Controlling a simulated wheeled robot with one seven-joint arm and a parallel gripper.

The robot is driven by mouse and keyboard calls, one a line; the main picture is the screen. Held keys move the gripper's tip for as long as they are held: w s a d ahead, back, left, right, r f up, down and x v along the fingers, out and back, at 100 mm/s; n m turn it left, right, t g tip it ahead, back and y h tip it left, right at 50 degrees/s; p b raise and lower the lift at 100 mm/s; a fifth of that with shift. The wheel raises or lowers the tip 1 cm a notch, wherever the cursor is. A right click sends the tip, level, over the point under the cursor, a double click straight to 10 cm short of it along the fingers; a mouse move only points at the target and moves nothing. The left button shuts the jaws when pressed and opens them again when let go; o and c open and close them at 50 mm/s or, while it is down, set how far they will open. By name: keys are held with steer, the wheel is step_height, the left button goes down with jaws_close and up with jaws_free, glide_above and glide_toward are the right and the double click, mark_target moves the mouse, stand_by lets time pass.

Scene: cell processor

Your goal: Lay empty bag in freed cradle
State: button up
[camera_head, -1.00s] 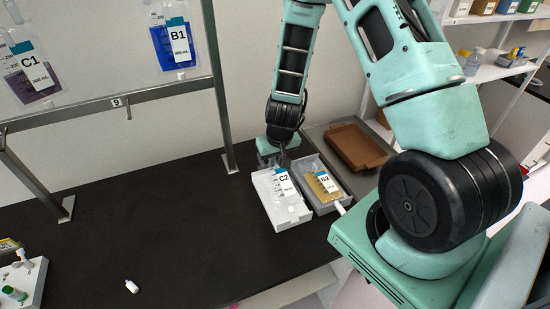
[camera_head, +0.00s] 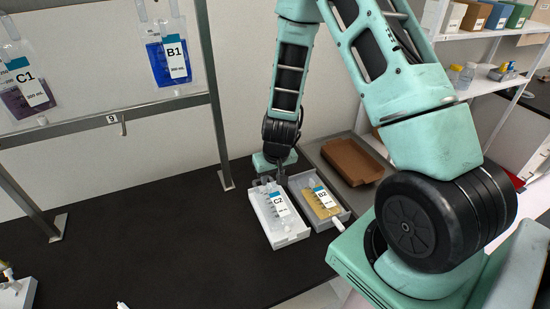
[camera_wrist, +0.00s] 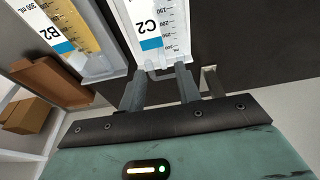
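The empty clear bag labelled C2 (camera_head: 281,208) lies in the white cradle (camera_head: 288,239), label up. The bag also shows at the top of the wrist view (camera_wrist: 161,27). My gripper (camera_head: 279,179) is low at the far end of this cradle. In the wrist view, the two fingers of my gripper (camera_wrist: 161,73) stand apart at the bag's end, with a small pale end piece between or just beyond their tips. I see no finger closed on it. Whether the fingers touch the bag is unclear.
A grey cradle (camera_head: 340,218) with the yellow-filled bag B2 (camera_head: 321,201) stands close on the right. A brown tray (camera_head: 352,162) lies behind it. Bags C1 (camera_head: 28,92) and B1 (camera_head: 170,55) hang from the metal rack (camera_head: 98,125) at left.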

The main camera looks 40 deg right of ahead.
steer(key=p+v, duration=0.3)
steer(key=v, duration=1.3)
steer(key=shift+r, duration=0.25)
steer(key=shift+s+a, duration=0.1)
steer(key=s+a+f+n+g+y+b, duration=0.1)
steer(key=s+a+f+n+b, duration=0.2)
steer(key=a, duration=0.5)
steer(key=s+a+f+n+y+b, duration=0.1)
steer(key=s+a+n+y+b, duration=0.15)
steer(key=a+b, duration=0.45)
steer(key=s+a+f+n+g+h+b, duration=0.1)
steer(key=s+a+n+b, duration=0.4)
steer(key=s, duration=0.8)
steer(key=a+f+h, duration=0.1)
steer(key=a, duration=0.1)
steer(key=shift+a+g, duration=0.4)
steer(key=shift+s+n, duration=0.1)
steer(key=shift+n, duration=0.15)
